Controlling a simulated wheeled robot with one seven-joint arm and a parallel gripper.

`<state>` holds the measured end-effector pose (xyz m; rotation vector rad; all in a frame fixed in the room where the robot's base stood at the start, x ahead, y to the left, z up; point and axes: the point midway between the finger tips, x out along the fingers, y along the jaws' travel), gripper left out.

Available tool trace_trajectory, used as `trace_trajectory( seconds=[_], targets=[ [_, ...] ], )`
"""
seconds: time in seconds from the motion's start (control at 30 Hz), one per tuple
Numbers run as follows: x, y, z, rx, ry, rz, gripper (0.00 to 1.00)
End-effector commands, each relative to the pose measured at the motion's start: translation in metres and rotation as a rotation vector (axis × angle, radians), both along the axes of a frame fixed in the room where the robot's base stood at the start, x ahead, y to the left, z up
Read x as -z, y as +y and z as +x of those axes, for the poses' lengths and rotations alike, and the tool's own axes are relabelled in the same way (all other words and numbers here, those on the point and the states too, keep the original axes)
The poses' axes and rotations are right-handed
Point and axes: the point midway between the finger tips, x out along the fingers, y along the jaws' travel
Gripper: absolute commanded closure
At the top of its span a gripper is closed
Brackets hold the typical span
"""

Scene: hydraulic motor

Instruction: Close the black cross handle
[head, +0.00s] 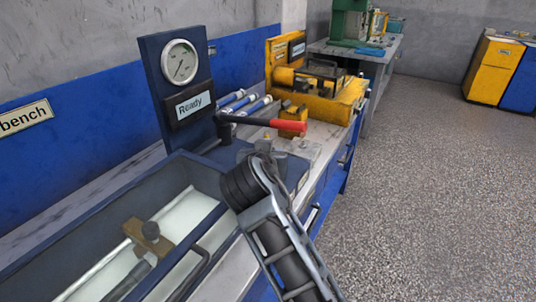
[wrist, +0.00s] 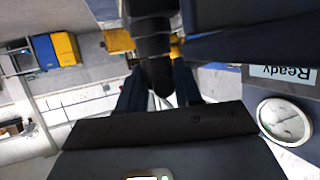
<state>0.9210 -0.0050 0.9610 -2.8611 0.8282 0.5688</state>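In the wrist view, the two dark fingers of my gripper (wrist: 158,94) stand apart, with light background showing between them. A dark rounded rod (wrist: 155,50) hangs in the picture between or beyond the fingers; I cannot tell whether it touches them or what it belongs to. In the head view, my arm reaches up from the bottom to the bench, and the fingertips cannot be made out. No cross shape shows clearly. A small black knob (head: 150,231) sits on a brown block in the blue tray, left of my arm; I cannot tell whether it is the cross handle.
A lever with a red grip (head: 288,125) juts right from a black post by the gauge panel (head: 181,62) and its "Ready" display (head: 194,105). The blue tray (head: 60,225) holds a pale pipe. A yellow machine (head: 330,105) stands behind. The floor at right is clear.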

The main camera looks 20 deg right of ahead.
Motion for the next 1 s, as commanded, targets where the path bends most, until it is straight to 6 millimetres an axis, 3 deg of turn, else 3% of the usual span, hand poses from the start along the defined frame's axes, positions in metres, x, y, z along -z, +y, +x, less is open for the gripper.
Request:
trace_trajectory(
  seconds=[0.23, 0.57, 1.0],
  targets=[
    [0.001, 0.000, 0.000, -0.002, 0.002, 0.000, 0.45],
    [-0.002, 0.004, -0.006, -0.001, 0.000, 0.000, 0.45],
    [-0.026, 0.036, -0.056, -0.003, 0.001, -0.001, 0.45]
  ],
)
